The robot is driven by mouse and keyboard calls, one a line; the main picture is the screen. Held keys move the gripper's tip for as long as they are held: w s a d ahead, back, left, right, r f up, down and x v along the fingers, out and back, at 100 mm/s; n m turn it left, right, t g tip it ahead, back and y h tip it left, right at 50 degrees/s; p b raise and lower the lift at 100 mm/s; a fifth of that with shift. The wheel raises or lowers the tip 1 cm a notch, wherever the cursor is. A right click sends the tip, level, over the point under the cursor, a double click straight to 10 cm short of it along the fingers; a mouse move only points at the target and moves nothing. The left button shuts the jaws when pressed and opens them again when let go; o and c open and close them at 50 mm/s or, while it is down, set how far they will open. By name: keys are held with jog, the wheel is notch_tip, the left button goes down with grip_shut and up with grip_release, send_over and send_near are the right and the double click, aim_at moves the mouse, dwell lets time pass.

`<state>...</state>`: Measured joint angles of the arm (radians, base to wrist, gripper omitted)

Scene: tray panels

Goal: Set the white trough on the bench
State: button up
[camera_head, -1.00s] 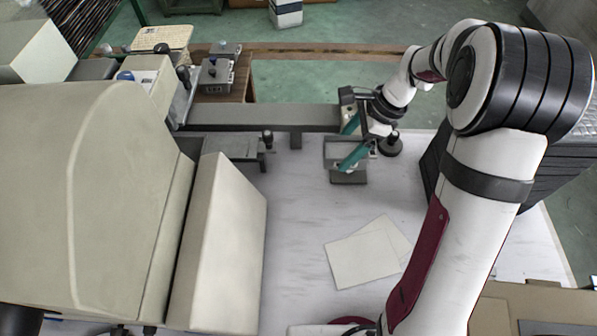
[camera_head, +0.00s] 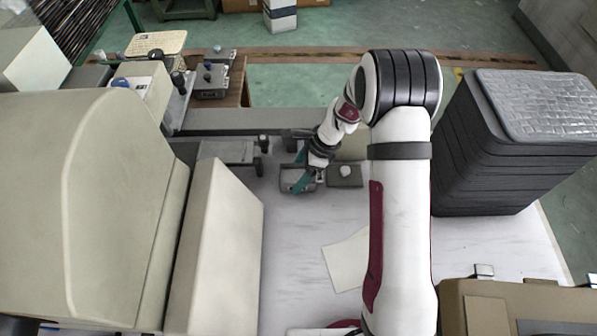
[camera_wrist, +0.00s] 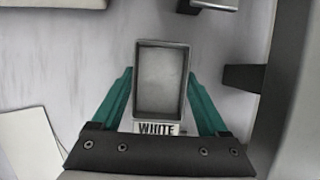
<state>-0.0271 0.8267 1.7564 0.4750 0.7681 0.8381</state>
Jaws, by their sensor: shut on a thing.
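The trough is a small grey open rectangular tray with a white label reading "WHITE" on its near end. In the wrist view the trough (camera_wrist: 160,122) is upright between the two teal fingers of my gripper (camera_wrist: 160,78), which is shut on it from both sides. In the head view my gripper (camera_head: 304,177) is over the far middle of the pale bench (camera_head: 300,245), with the trough (camera_head: 289,183) partly hidden by a finger. I cannot tell whether the trough touches the bench or hangs just above it.
A dark block with a pale knob (camera_head: 345,178) sits just right of my gripper. A large beige machine (camera_head: 215,250) stands at left, with a grey rail (camera_head: 240,120) behind. A dark stack (camera_head: 490,160) is at right.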

jog(key=shift+f, duration=0.15)
jog(key=o, duration=1.6)
jog(key=v, duration=1.2)
jog(key=s+r+n, duration=0.4)
jog(key=s+r, duration=0.3)
jog(key=s, duration=0.1)
jog(key=s+r+n+h, duration=0.1)
jog(key=s+n, duration=0.2)
jog(key=s, duration=0.4)
jog(key=s+d+r+n+h, duration=0.1)
jog(key=s+n, duration=0.1)
jog(key=s, duration=0.4)
jog(key=s+r+n, duration=0.1)
jog(key=s+n, duration=0.2)
jog(key=s, duration=0.4)
jog(key=shift+s+d+n+h, duration=0.3)
jog(key=shift+s+d+h, duration=0.05)
jog(key=shift+h, duration=0.05)
